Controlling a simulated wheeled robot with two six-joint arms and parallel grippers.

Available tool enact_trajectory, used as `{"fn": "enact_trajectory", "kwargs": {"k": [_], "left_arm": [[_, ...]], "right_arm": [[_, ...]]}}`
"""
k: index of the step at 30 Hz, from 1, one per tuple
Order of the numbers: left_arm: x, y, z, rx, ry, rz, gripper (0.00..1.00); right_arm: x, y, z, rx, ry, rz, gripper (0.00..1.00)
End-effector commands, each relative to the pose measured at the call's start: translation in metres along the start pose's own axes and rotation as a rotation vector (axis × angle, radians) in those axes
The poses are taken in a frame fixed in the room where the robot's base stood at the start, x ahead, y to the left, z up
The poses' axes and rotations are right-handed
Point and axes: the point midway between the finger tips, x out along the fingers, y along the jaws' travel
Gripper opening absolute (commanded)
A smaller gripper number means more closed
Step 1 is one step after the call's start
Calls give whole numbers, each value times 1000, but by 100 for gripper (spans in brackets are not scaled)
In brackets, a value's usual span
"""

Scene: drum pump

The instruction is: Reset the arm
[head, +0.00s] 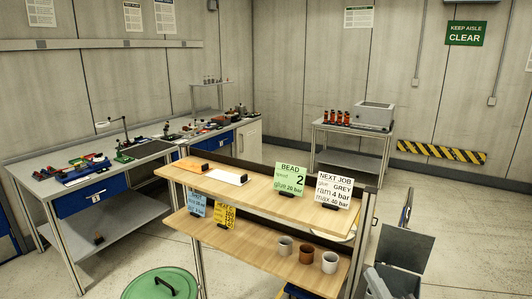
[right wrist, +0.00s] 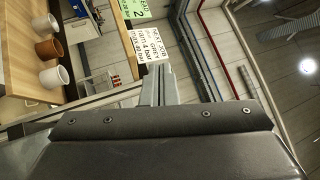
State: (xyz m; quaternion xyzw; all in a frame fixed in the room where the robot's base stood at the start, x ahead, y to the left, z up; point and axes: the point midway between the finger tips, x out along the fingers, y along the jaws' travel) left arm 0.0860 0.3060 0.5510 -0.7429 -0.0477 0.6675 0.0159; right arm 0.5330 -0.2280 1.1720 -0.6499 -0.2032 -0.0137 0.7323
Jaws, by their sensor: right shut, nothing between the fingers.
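My right arm rises at the lower right of the head view, beside the right end of the wooden shelf rack. Its gripper (head: 408,208) points upward, with a dark housing below the narrow grey fingers. In the right wrist view the fingers (right wrist: 158,85) are together and empty, in front of the wide dark housing. They overlap the picture of the rack's white NEXT JOB card (right wrist: 158,42), but I cannot tell the distance. The same card (head: 334,188) stands on the upper shelf in the head view. My left gripper is not in view.
The two-tier rack (head: 262,198) is close in front, with cups (head: 306,253) on its lower shelf. A green lid (head: 160,284) is at the bottom left. A workbench (head: 60,185) runs along the left wall. A cart (head: 348,135) stands behind. Floor right of the rack looks clear.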

Motion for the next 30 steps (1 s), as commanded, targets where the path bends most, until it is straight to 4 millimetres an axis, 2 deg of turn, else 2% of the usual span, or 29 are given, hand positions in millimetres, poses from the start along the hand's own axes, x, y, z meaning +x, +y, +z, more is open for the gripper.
{"fn": "enact_trajectory", "kwargs": {"k": [3,6,8,12,15,19,27,30], "left_arm": [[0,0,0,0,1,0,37],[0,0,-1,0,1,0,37],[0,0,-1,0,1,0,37],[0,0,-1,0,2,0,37],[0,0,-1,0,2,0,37],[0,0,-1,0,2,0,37],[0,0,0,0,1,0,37],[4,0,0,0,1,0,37]], "right_arm": [[-37,32,28,-283,-137,186,0],[-73,62,42,-507,-253,359,0],[-98,79,46,-634,-321,471,0],[-167,112,41,-892,-480,757,0],[-215,124,31,-1026,-580,954,0],[-269,126,17,-1133,-684,1174,0],[-363,104,-5,-1222,-848,1569,0],[-362,136,-12,-1212,-854,1563,0]]}}
